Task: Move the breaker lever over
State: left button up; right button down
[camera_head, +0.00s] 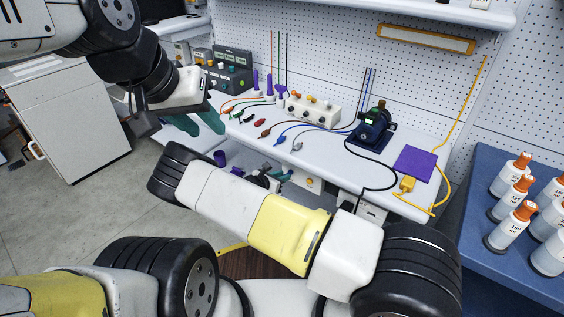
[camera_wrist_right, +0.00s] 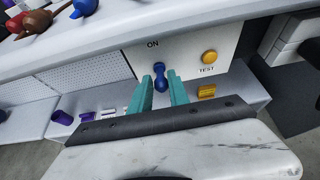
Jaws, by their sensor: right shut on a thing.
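The breaker lever (camera_wrist_right: 160,77) is a small blue handle on a white panel (camera_wrist_right: 190,55) marked ON and TEST. It stands just below the ON label in the right wrist view. My right gripper (camera_wrist_right: 162,84) has its teal fingers on either side of the lever and is shut on it. In the head view my right forearm hides most of this area, and the lever cannot be made out there. My left gripper (camera_head: 197,119) is over the left end of the bench, its teal fingers spread apart and empty.
A yellow TEST button (camera_wrist_right: 209,57) sits to the right of the lever. The bench (camera_head: 340,150) overhangs the panel and carries cables, a manifold and a dark blue pump (camera_head: 372,125). White bottles (camera_head: 510,195) stand on a blue table at right.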

jog(key=shift+w+r, duration=0.1)
jog(key=shift+r, duration=0.25)
jog(key=shift+w+d+r, duration=0.15)
jog(key=shift+r, duration=0.4)
jog(key=c, duration=1.2)
grip_release()
jog(key=shift+f, duration=0.1)
